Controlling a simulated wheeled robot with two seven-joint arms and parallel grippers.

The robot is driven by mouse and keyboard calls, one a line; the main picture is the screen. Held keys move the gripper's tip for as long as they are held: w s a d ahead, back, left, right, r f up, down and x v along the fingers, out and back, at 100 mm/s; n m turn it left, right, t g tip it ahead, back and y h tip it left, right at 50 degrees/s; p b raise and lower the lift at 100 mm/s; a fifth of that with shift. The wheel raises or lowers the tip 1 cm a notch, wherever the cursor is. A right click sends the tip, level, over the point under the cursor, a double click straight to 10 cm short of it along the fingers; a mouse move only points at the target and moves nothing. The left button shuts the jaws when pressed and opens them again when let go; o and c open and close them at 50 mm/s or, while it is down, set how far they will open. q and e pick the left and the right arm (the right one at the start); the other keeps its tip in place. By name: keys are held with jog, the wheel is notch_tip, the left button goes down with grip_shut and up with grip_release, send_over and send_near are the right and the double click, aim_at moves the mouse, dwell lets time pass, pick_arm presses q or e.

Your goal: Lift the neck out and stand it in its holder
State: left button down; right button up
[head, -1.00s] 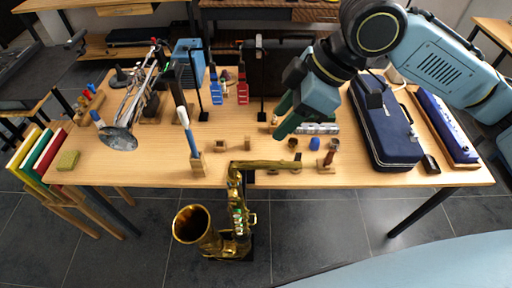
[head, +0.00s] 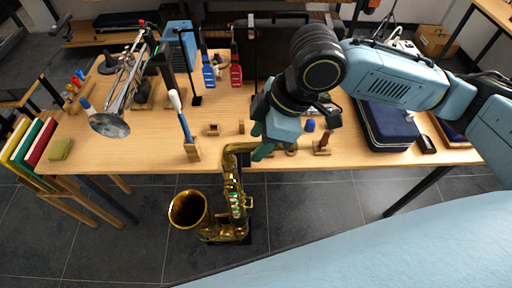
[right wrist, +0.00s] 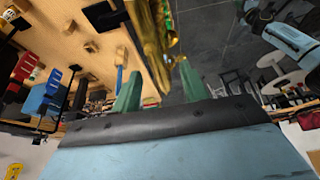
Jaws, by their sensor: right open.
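The gold saxophone (head: 205,212) stands upright on a stand at the table's front edge, bell facing left. Its curved neck (head: 232,150) is on top, bending right over the table edge. My right gripper (head: 260,141) is open at the neck and hides its right part. In the right wrist view, gold tubing (right wrist: 158,35) shows beyond and between the two green fingers (right wrist: 157,72); I cannot tell whether they touch it. Small wooden blocks (head: 213,130) stand on the table; I cannot tell which is the neck's holder. My left gripper is not in view.
A wooden stand with a blue-and-white stick (head: 184,118) is left of the neck. A blue case (head: 390,125) is at the right. A small blue item (head: 310,125) and a red-brown peg (head: 322,141) stand right of my gripper.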

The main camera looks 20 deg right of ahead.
jog(key=shift+x, duration=1)
grip_shut()
